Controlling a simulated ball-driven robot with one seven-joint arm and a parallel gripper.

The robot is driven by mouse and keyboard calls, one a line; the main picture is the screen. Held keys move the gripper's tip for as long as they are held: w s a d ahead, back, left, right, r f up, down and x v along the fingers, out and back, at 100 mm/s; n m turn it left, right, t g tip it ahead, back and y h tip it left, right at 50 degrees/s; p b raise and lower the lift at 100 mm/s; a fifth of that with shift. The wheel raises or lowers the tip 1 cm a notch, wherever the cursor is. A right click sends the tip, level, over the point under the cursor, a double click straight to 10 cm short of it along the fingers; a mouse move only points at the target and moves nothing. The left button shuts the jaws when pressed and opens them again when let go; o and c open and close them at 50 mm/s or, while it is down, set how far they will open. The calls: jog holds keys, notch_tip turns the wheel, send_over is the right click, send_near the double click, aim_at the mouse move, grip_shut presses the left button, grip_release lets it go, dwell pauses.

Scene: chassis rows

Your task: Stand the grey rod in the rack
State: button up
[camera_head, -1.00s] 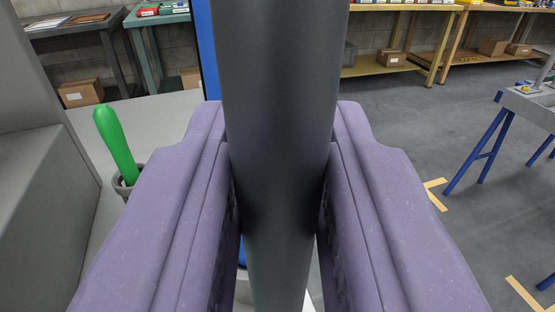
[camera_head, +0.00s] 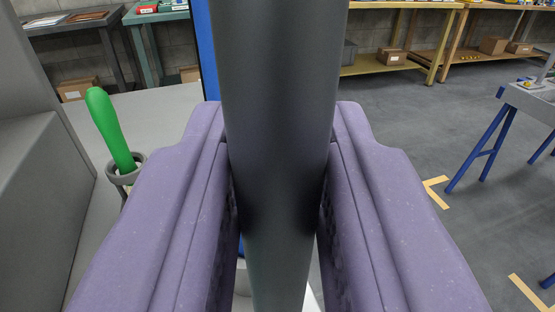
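The grey rod (camera_head: 278,70) stands upright in front of the camera, large and dark. My gripper (camera_head: 279,190) has its two purple fingers on either side of the rod, shut on it. The rod's top runs out of the picture and its lower end is hidden low between the fingers. A green rod (camera_head: 110,128) leans in a grey ring-shaped holder (camera_head: 127,170) at the left, which may be part of the rack. The rest of the rack is hidden behind my gripper and the rod.
A light grey surface (camera_head: 160,118) lies under the holder, with a grey block (camera_head: 40,190) at the far left. A blue post (camera_head: 205,50) stands behind the rod. Workbenches with boxes line the back wall. A table with blue legs (camera_head: 484,150) stands right on open floor.

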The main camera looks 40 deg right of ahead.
jog(key=o, duration=0.5)
jog(key=shift+f, duration=0.1)
jog(key=p+v, duration=0.2)
jog(key=v, duration=0.4)
jog(key=shift+s+a, duration=0.25)
jog(key=shift+a, duration=0.05)
jog(key=shift+s+a+p, duration=0.25)
jog(key=shift+s+p, duration=0.05)
jog(key=shift+s, duration=0.15)
